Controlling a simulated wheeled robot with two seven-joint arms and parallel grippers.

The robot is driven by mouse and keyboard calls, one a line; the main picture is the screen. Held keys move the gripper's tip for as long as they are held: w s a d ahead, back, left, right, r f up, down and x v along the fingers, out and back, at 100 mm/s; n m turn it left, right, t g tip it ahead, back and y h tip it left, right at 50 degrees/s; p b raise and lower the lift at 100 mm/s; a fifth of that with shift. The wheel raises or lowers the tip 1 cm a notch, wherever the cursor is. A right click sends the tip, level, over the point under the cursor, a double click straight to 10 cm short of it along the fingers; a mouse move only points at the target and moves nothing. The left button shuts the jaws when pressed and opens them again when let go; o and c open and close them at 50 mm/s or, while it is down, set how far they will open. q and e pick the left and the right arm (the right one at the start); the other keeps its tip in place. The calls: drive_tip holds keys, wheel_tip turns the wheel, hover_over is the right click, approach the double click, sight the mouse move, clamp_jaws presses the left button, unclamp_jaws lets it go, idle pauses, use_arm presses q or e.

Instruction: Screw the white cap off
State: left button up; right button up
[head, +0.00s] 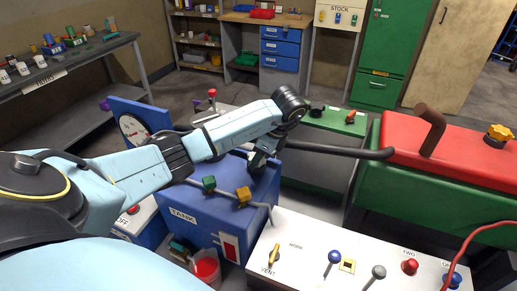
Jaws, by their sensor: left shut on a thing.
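My left arm reaches in from the left, and my left gripper (260,162) points down at the top of the blue tank (190,213), near its back right. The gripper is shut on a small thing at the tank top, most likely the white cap. The gripper and wrist hide this thing, so I cannot make out the cap itself or how it sits. My right gripper is not in view.
A green knob (209,183) and a yellow knob (243,195) sit on a pipe along the tank. A dial gauge (133,130) stands behind left. A white control panel (310,262) is front right, a red-and-green machine (460,150) right. A red bucket (206,270) stands below.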

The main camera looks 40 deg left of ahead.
use_arm(q)
drive_tip(key=shift+w+r+n+g+h+p, duration=0.1)
drive_tip(key=shift+r+n+g+h+p, duration=0.05)
drive_tip(key=shift+n+p, duration=0.35)
drive_tip(key=shift+r+n+g+h+p, duration=0.15)
drive_tip(key=shift+n+p, duration=0.15)
drive_tip(key=shift+n, duration=0.3)
drive_tip(key=shift+n+g+p, duration=0.3)
drive_tip(key=shift+n+p, duration=0.1)
drive_tip(key=shift+n, duration=0.5)
drive_tip(key=shift+w+a+f+n+g+h, duration=0.1)
drive_tip(key=shift+n+h, duration=0.05)
drive_tip(key=shift+n, duration=0.25)
drive_tip(key=shift+s+f+n+g+h, duration=0.1)
drive_tip(key=shift+n+h, duration=0.1)
drive_tip(key=shift+n, duration=0.2)
drive_tip(key=shift+w+a+n+g+h, duration=0.1)
drive_tip(key=shift+n+h, duration=0.05)
drive_tip(key=shift+n, duration=0.25)
drive_tip(key=o, duration=1)
drive_tip(key=shift+o, duration=0.2)
